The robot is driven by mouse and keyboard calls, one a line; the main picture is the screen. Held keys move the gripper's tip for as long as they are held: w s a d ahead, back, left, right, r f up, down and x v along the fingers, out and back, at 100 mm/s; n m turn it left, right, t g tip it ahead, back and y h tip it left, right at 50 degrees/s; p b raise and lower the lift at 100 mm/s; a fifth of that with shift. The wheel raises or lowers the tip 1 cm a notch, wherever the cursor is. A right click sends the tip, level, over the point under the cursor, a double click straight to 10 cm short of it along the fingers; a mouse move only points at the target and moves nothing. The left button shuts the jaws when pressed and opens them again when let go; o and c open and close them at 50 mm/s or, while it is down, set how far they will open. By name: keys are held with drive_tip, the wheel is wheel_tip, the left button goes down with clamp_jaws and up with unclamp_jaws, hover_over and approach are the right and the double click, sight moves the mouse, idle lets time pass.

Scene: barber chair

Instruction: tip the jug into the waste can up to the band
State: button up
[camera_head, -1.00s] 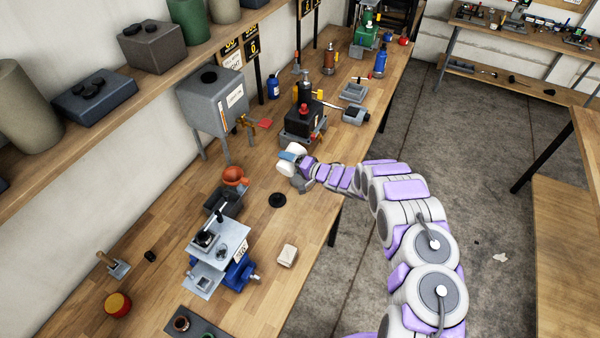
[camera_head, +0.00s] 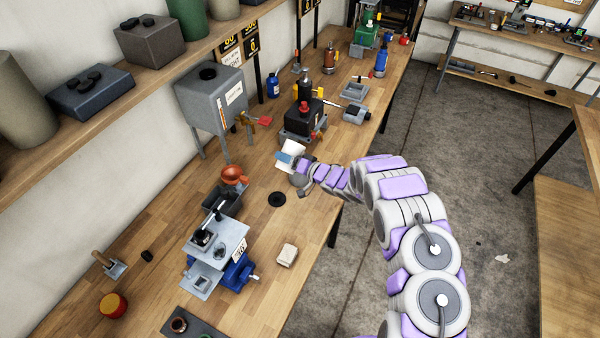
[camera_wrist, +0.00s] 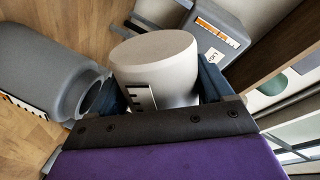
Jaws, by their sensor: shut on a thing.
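My gripper (camera_head: 291,158) is shut on a pale cylinder, which I take for the jug (camera_head: 295,147), above the wooden bench. In the wrist view the jug (camera_wrist: 160,62) sits between the dark blue jaws, with a smooth closed end showing and a black-marked label on its side. Its mouth and contents are hidden. A grey can with a round mouth, likely the waste can (camera_wrist: 40,72), is just left of the jug there, with a striped label. In the head view the can (camera_head: 300,180) is mostly hidden by my wrist. I cannot tell whether anything is pouring.
A grey tank (camera_head: 205,100) with a red-handled tap (camera_head: 262,121) stands behind left. A black machine (camera_head: 303,120) is just beyond my gripper. An orange cup (camera_head: 233,174), a black disc (camera_head: 277,199) and a white block (camera_head: 287,254) lie nearer, with bare bench between them.

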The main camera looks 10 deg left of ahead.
sight(298, 151)
drive_tip(key=shift+f+n+b, duration=0.1)
drive_tip(key=shift+n+b, duration=0.6)
drive_tip(key=shift+b, duration=0.15)
drive_tip(key=shift+w+d+f+n+t+b, duration=0.15)
drive_tip(key=shift+n+t+b, duration=0.1)
drive_tip(key=shift+n+b, duration=0.7)
drive_tip(key=shift+w+d+r+n+t+b, duration=0.2)
drive_tip(key=shift+n+b, duration=0.35)
drive_tip(key=shift+b, duration=0.8)
drive_tip(key=shift+a+t, duration=0.15)
drive_tip(key=shift+t, duration=0.1)
drive_tip(key=shift+w+f+n+b, duration=0.2)
drive_tip(key=shift+n+b, duration=0.3)
drive_tip(key=shift+b, duration=0.4)
drive_tip(key=shift+w+d+f+n+t+b, duration=0.2)
drive_tip(key=shift+n+b, duration=0.4)
drive_tip(key=shift+b, duration=0.4)
drive_tip(key=shift+w+d+f+n+t+b, duration=0.15)
drive_tip(key=shift+w+n+b, duration=0.15)
drive_tip(key=shift+n+b, duration=0.5)
drive_tip(key=shift+r, duration=0.15)
drive_tip(key=shift+r+p, duration=1.4)
drive_tip(key=shift+r, duration=1.05)
